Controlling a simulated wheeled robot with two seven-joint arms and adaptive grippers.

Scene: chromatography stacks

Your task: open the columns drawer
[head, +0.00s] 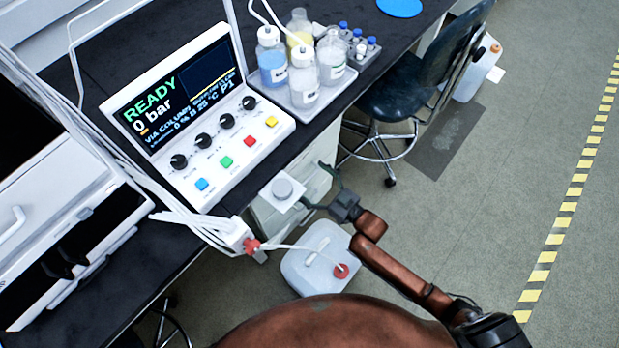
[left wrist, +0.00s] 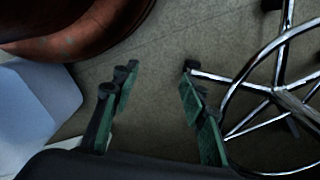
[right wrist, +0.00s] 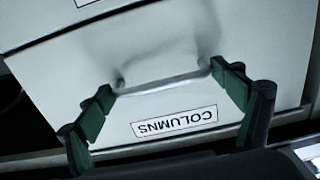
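The columns drawer (right wrist: 255,65) has a pale front with a COLUMNS label (right wrist: 175,122), upside down in the right wrist view. Its metal bar handle (right wrist: 165,85) lies between the fingers of my right gripper (right wrist: 163,100). That gripper is open, with one finger near each end of the handle; I cannot tell if they touch it. In the head view my right gripper (head: 322,190) is at the white drawer cabinet (head: 318,160) under the bench. My left gripper (left wrist: 153,82) is open and empty over the floor in the left wrist view.
The black bench (head: 335,98) carries a control panel unit (head: 200,110) and a tray of bottles (head: 318,110). A white jug (head: 315,262) stands on the floor by the cabinet. A dark chair (head: 410,85) is beyond it. Floor to the right is clear.

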